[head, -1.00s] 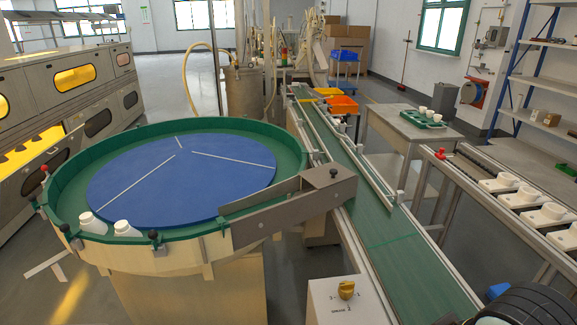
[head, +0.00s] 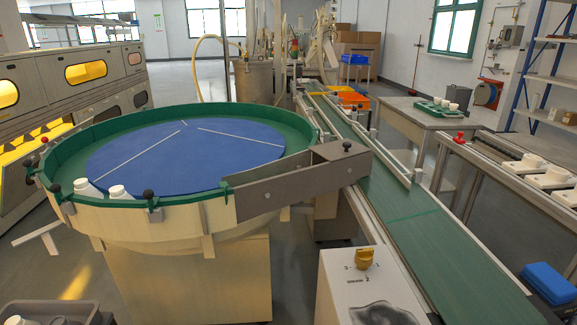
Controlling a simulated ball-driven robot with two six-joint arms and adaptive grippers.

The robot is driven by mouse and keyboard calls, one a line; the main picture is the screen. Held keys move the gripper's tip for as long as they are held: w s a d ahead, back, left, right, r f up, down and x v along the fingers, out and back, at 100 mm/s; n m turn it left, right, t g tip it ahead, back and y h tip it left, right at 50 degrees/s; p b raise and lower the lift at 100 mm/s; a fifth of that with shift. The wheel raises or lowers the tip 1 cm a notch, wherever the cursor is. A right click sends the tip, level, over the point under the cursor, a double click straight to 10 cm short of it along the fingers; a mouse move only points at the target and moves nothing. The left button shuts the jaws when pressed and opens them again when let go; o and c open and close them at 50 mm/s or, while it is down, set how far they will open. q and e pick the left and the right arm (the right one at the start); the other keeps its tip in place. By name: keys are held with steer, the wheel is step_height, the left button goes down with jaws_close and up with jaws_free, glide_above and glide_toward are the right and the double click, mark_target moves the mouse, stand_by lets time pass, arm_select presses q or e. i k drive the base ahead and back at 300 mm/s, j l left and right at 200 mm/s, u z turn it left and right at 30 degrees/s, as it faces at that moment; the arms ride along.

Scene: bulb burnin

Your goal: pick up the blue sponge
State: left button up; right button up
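A blue block (head: 549,281), which looks like the blue sponge, shows at the lower right, beside the right edge of the green conveyor (head: 430,225). It has a lighter blue top and darker blue sides. What it rests on is hard to make out. Neither of my grippers is in view.
A round blue turntable (head: 185,160) with a green rim and white bottles stands left. A grey bin (head: 45,310) is at bottom left. White fixtures line the right rail.

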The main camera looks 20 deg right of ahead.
mark_target(554, 287)
steer(key=z, duration=2.2)
